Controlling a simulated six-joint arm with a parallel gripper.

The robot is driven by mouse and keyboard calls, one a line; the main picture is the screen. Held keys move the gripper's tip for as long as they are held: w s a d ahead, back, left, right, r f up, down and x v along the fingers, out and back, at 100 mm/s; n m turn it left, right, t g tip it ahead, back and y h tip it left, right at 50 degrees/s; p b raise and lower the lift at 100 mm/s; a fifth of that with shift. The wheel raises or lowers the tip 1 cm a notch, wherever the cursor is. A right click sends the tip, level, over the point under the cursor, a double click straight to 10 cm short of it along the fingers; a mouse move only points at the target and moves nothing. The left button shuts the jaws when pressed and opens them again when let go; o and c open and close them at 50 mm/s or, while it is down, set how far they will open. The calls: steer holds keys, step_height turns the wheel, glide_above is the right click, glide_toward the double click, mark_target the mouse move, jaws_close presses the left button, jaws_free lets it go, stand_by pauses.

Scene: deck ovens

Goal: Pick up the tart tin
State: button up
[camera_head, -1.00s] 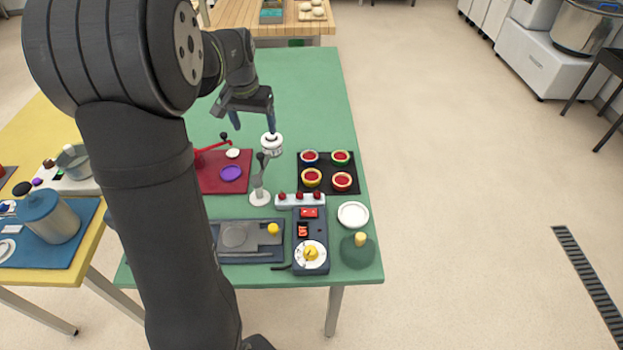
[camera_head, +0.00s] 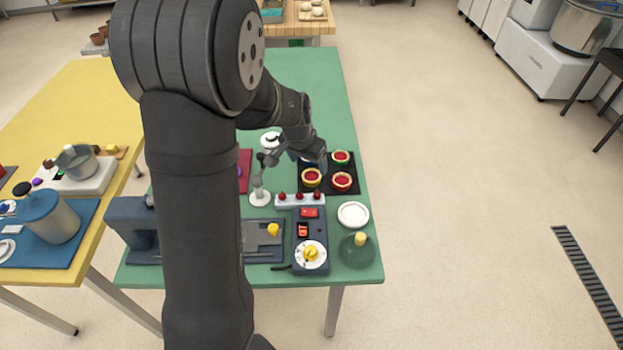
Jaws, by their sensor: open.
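Several small round tins with red filling sit on a black mat (camera_head: 353,186) on the green table. The green-rimmed tin (camera_head: 340,157) is at the back right, the yellow-rimmed tin (camera_head: 312,177) at the front left and the orange-rimmed tin (camera_head: 342,181) at the front right. The blue-rimmed one at the back left is mostly hidden behind my wrist. I cannot tell which is the tart tin. My gripper (camera_head: 294,161) is open, over the mat's left edge beside the hidden tin. Nothing shows between its fingers.
A grey upright tool on a white base (camera_head: 260,196) stands just left of the mat. A white rack with red knobs (camera_head: 300,200) lies in front. A white dish (camera_head: 353,214) and a dark green domed object (camera_head: 358,251) are at front right.

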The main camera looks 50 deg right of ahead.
mark_target(312, 179)
steer(key=shift+x, duration=3.15)
steer(key=c, duration=1.1)
steer(key=shift+r, duration=0.1)
